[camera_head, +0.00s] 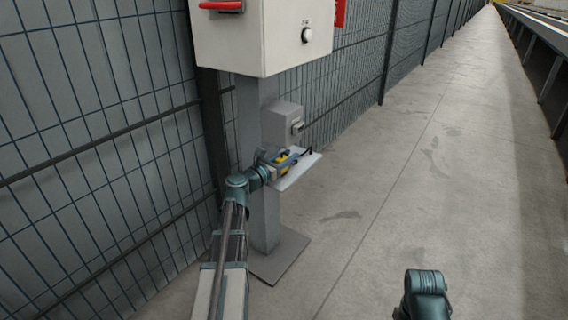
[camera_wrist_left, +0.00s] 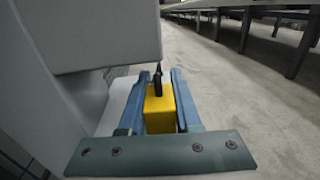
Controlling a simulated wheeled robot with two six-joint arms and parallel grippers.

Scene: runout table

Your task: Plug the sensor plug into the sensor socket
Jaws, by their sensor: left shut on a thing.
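The yellow sensor plug (camera_head: 284,160) is between the fingers of my left gripper (camera_head: 281,159), just above a small pale shelf (camera_head: 300,174) on the post. In the left wrist view, the blue fingers (camera_wrist_left: 162,95) are shut on the sides of the yellow plug (camera_wrist_left: 161,115), and a dark cable or stem rises at its far end. The sensor socket looks to be the dark-faced opening (camera_head: 297,127) on a small grey box, above the plug and apart from it. My right gripper is out of view; only a right arm link shows at the bottom.
A large white cabinet (camera_head: 262,35) with a red handle and a knob is above the grey box. The grey post (camera_head: 263,215) stands on a floor plate. A wire fence (camera_head: 90,150) runs along the left. The concrete floor to the right is clear.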

